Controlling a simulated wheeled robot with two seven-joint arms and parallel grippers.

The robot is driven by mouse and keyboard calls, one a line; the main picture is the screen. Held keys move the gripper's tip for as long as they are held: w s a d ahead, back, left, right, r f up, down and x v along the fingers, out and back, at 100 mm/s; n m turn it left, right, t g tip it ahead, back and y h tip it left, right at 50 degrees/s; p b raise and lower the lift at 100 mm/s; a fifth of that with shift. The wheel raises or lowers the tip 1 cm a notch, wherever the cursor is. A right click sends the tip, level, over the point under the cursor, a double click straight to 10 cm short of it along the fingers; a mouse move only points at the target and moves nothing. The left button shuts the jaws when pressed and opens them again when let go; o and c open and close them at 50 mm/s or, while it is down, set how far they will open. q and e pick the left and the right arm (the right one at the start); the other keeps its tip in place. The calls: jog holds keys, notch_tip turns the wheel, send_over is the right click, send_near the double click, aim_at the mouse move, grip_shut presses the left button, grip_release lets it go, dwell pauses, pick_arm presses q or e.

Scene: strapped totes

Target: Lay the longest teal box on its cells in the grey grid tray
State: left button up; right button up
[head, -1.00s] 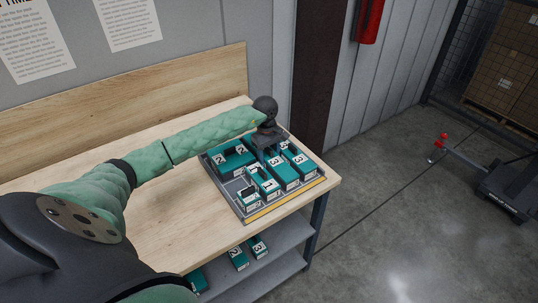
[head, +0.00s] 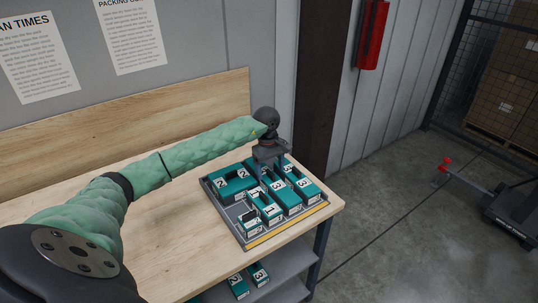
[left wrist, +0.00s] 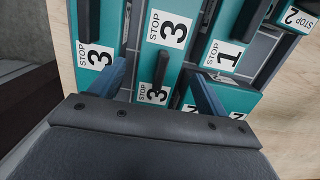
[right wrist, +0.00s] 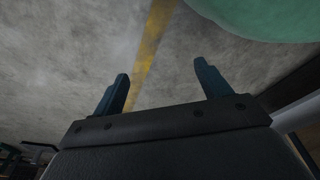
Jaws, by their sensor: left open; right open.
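The grey grid tray (head: 241,231) lies on the wooden table and holds several teal boxes labelled 1, 2 and 3. A long teal box marked 3 (head: 285,201) lies in it, with another 3 box (head: 309,189) alongside at the right edge. My left gripper (head: 274,166) is over the tray, pointing down, open and empty. In the left wrist view its fingers (left wrist: 161,84) are apart, on either side of the middle 3 box (left wrist: 177,57) with its black handle. The left gripper hides part of the boxes behind it. My right gripper (right wrist: 160,85) is open and empty, over bare floor.
Boxes marked 2 (head: 229,181) and 1 (head: 268,214) fill the tray's left part. More teal boxes (head: 238,286) stand on the grey shelf (head: 285,268) below. The tabletop left of the tray is clear. A wall stands behind the table.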

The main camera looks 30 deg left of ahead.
pick_arm(q)
jog(key=r+b, duration=0.1)
jog(key=r, duration=0.1)
jog(key=r+b, duration=0.1)
jog(key=r, duration=0.3)
jog(key=shift+w+a+b, duration=0.15)
jog(key=shift+a+b, duration=0.2)
jog(key=shift+b, duration=0.05)
jog(key=shift+r, duration=0.85)
pick_arm(e)
jog(key=w+a+r, duration=0.2)
jog(key=w+r, duration=0.1)
jog(key=r, duration=0.4)
jog(key=shift+w+a, duration=0.3)
jog(key=shift+a, duration=0.1)
